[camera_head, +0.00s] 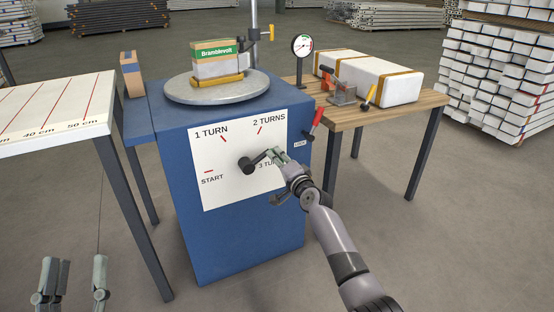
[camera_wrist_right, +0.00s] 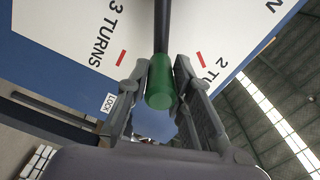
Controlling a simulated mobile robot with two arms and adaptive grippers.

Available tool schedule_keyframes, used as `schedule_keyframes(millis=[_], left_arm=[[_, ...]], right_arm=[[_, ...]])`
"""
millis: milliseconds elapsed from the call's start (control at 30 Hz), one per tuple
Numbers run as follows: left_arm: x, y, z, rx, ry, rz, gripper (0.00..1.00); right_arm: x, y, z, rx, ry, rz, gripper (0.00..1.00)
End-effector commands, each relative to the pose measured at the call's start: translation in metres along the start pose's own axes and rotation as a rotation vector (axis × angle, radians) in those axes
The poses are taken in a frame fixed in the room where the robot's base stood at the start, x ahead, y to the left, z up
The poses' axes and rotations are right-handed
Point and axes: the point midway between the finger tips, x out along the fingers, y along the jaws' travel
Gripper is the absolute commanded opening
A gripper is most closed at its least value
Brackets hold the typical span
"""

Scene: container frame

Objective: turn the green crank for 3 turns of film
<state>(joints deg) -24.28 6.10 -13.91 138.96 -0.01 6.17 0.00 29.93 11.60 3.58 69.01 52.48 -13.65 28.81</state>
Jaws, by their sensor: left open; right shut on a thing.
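The crank's dark hub (camera_head: 247,165) is on the white dial panel (camera_head: 215,190) of the blue cabinet. In the right wrist view, its green handle (camera_wrist_right: 161,85) lies between the fingers of my right gripper (camera_wrist_right: 158,100). My right gripper in the head view (camera_head: 275,155) is shut on this handle, just right of and slightly above the hub, between the 2 TURNS and 3 TURNS marks. It partly hides the handle and the 3 TURNS lettering. A load with a green Bramblevolt label (camera_head: 215,52) stands on the grey turntable (camera_head: 185,92). My left gripper (camera_head: 72,283) is open and empty at the lower left.
A red lever (camera_head: 314,120) beside a LOCK label is at the cabinet's right edge. A wooden table (camera_head: 432,105) on the right holds a gauge (camera_head: 302,46) and a white strapped block (camera_head: 385,78). A white measuring table (camera_head: 50,125) is left. The floor in front is clear.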

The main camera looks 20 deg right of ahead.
Motion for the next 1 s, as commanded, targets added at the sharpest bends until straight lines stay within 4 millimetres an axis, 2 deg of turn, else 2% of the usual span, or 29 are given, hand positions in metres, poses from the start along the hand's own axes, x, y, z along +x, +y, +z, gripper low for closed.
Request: schedule_keyframes(millis=[33, 67, 367, 767, 867, 1000], left_arm=[[0.0, 0.0, 0.0, 0.0, 0.0, 0.0, 0.41], [0.0, 0.0, 0.0, 0.0, 0.0, 0.0, 0.41], [0.0, 0.0, 0.0, 0.0, -0.001, 0.0, 0.41], [0.0, 0.0, 0.0, 0.0, -0.002, -0.001, 0.41], [0.0, 0.0, 0.0, 0.0, -0.002, -0.001, 0.41], [0.0, 0.0, 0.0, 0.0, -0.002, 0.0, 0.41]], right_arm=[[0.0, -0.001, -0.004, -0.003, 0.008, -0.003, 0.0], [0.0, -0.001, -0.004, -0.003, 0.008, -0.003, 0.21], [0.0, -0.002, -0.003, -0.002, 0.006, -0.004, 0.41], [-0.005, -0.001, 0.0, 0.0, 0.0, -0.002, 0.41], [-0.017, 0.0, 0.0, -0.001, 0.001, -0.002, 0.41], [-0.042, 0.001, 0.0, -0.001, 0.001, -0.001, 0.41]])
